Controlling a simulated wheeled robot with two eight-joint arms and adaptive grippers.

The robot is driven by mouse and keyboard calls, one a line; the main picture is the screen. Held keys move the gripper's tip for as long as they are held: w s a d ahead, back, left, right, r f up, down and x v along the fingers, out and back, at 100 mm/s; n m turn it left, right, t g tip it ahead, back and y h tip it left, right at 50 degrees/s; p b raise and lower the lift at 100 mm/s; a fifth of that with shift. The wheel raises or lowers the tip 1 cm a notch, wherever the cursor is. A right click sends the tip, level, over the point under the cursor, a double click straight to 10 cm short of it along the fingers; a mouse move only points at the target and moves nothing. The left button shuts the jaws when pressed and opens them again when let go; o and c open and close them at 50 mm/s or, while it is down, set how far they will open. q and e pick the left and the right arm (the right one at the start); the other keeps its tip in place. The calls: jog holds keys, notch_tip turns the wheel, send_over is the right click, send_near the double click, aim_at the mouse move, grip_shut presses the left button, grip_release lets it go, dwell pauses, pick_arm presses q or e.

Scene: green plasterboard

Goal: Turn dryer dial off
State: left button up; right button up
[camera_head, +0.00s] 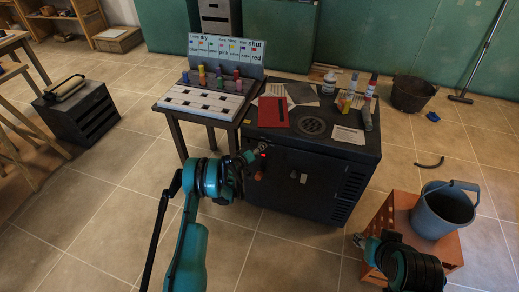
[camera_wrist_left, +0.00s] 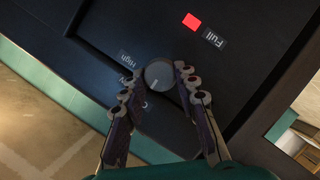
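The dryer (camera_head: 310,180) is a dark cabinet in the middle of the head view. Its round grey dial (camera_wrist_left: 159,75) shows in the left wrist view, with a pale pointer mark. A "High" label lies to its left and a "Full" label with a lit red square (camera_wrist_left: 191,21) lies above right. Other labels are partly hidden by a finger. My left gripper (camera_wrist_left: 156,77) has its fingers apart, one on each side of the dial; contact is unclear. In the head view it is at the dryer's front left (camera_head: 256,153). My right gripper (camera_head: 361,241) is at lower right; its opening is unclear.
On the dryer top are a red book (camera_head: 273,112), bottles and papers. A white rack with coloured pieces stands on a table (camera_head: 200,103) to its left. A blue bucket (camera_head: 445,212) sits on an orange crate (camera_head: 402,212) near my right arm. Floor before the dryer is clear.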

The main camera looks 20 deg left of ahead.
pick_arm(q)
jog(key=o, duration=0.3)
jog(key=shift+o, duration=0.2)
jog(key=v, duration=0.7)
jog(key=shift+s, duration=0.25)
jog(key=shift+a, duration=0.15)
